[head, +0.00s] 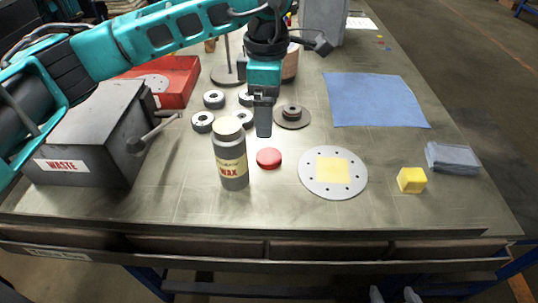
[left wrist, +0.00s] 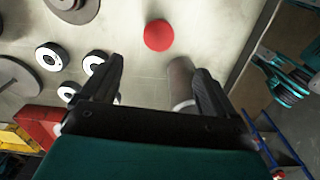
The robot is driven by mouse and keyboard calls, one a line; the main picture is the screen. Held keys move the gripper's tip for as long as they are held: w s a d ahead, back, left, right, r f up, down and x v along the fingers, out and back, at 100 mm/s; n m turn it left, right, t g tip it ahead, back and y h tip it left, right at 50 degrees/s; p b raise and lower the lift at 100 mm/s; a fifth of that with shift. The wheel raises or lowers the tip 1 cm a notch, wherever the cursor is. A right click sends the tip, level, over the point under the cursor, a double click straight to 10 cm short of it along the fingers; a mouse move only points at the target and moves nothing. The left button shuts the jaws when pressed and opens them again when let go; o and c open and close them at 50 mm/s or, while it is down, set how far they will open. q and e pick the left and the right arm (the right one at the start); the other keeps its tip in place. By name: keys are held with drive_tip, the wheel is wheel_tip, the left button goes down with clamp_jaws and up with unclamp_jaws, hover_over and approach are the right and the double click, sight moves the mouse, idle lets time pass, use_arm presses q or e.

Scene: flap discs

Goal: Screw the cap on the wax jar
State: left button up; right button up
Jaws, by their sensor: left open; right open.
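The wax jar (head: 231,160) stands upright on the bench, a grey jar with a cream WAX label and a pale top. The red cap (head: 269,158) lies on the bench just right of it, apart from it. My left gripper (head: 263,133) points down behind the jar and cap, empty; its fingers overlap in the head view. The left wrist view shows the fingers (left wrist: 158,72) apart, the cap (left wrist: 158,35) beyond them, and the jar (left wrist: 181,78) partly behind the right-hand finger. My right gripper cannot be made out in either view.
Several metal rings (head: 203,122) and a hubbed disc (head: 292,115) lie behind the jar. A grey waste box (head: 85,130) and a red bin (head: 178,80) stand left. A round plate (head: 313,186), yellow cube (head: 412,180), blue cloth (head: 375,99) and grey cloth (head: 453,158) lie right.

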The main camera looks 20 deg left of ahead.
use_arm(q)
hover_over(268, 155)
drive_tip(key=f, duration=0.6)
drive_tip(key=shift+s, duration=0.2)
drive_tip(key=shift+w+f, duration=0.15)
drive_tip(key=shift+f, duration=2.55)
drive_tip(key=c, duration=1.1)
drive_tip(key=shift+r, duration=0.15)
wheel_tip(268, 155, up, 20)
drive_tip(key=shift+f+p, duration=0.1)
drive_tip(key=shift+p, duration=0.2)
